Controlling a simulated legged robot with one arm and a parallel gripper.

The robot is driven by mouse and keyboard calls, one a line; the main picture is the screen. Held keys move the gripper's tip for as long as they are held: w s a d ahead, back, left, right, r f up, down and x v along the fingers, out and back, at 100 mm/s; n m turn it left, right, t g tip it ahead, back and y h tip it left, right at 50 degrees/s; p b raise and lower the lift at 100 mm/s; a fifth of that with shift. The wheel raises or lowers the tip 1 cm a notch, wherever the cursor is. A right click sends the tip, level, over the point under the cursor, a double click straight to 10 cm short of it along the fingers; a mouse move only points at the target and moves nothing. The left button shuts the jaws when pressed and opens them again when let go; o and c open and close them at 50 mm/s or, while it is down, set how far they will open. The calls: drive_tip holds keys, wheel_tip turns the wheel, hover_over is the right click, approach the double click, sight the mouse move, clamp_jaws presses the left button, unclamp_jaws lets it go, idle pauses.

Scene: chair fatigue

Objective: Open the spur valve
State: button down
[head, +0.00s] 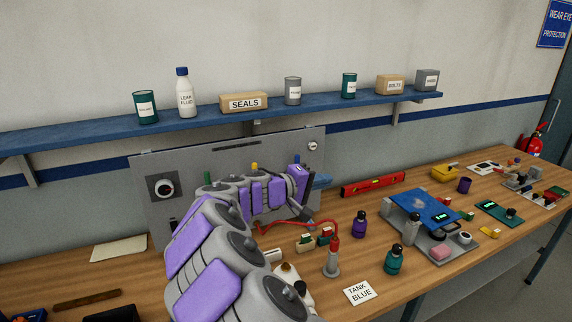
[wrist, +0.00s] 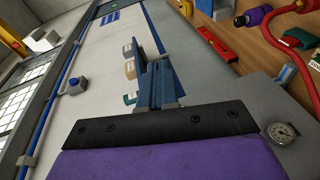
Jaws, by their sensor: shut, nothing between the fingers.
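A green piece (head: 207,177) and a yellow piece (head: 254,166) show above my arm in front of the panel. I cannot tell which part is the spur valve; my arm hides much of the panel. My gripper (head: 306,215) is shut and empty in front of the panel's right side.
A blue shelf (head: 220,114) with cans and boxes runs above the panel. A red hose (head: 318,223) lies near my gripper. A red level (head: 373,185), a blue plate (head: 425,212), a purple bottle (head: 359,224) and a "TANK BLUE" card (head: 361,291) lie to the right.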

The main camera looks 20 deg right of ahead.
drive_tip(key=w+a+f+n+t, duration=0.3)
drive_tip(key=w+a, duration=0.1)
drive_tip(key=w, duration=0.4)
drive_tip(key=w+a+f+n+t+p, duration=0.1)
drive_tip(key=w+a+f+n+t, duration=0.1)
drive_tip(key=w, duration=0.5)
drive_tip(key=a+f+t, duration=0.1)
drive_tip(key=a+t, duration=0.1)
drive_tip(key=a, duration=0.1)
drive_tip(key=shift+w+n, duration=0.4)
drive_tip(key=x, duration=1)
drive_tip(key=shift+b, duration=0.3)
drive_tip(key=shift+w+d+y, duration=0.1)
drive_tip(key=shift+y, duration=0.2)
